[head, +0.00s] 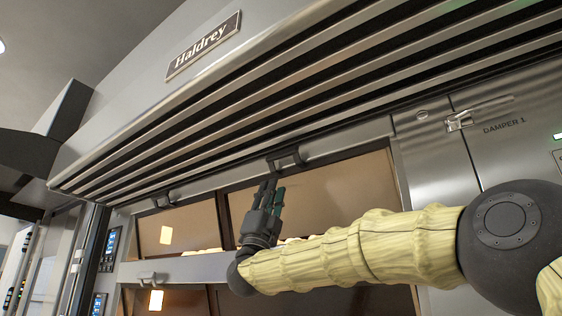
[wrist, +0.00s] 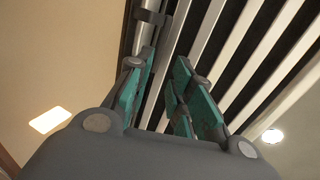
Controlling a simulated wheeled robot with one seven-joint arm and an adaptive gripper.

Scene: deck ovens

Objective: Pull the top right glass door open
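The top right glass door (head: 330,200) is a tan-lit pane in the upper row of the oven front, and it looks shut. Its short metal handle (head: 286,158) is at its top edge, towards the left; a dark bracket with a metal bar (wrist: 150,17) shows in the wrist view. My gripper (head: 268,183) points up just below and left of the handle, in front of the door. In the wrist view its green-padded fingers (wrist: 168,65) are spread apart with nothing held. Whether the fingertips touch the handle I cannot tell.
A slatted hood (head: 300,85) with a Haldrey plate juts out above the doors. The top left door (head: 175,232) and a lower row of doors (head: 350,300) are close by. A steel panel with a damper pull (head: 460,122) is at the right.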

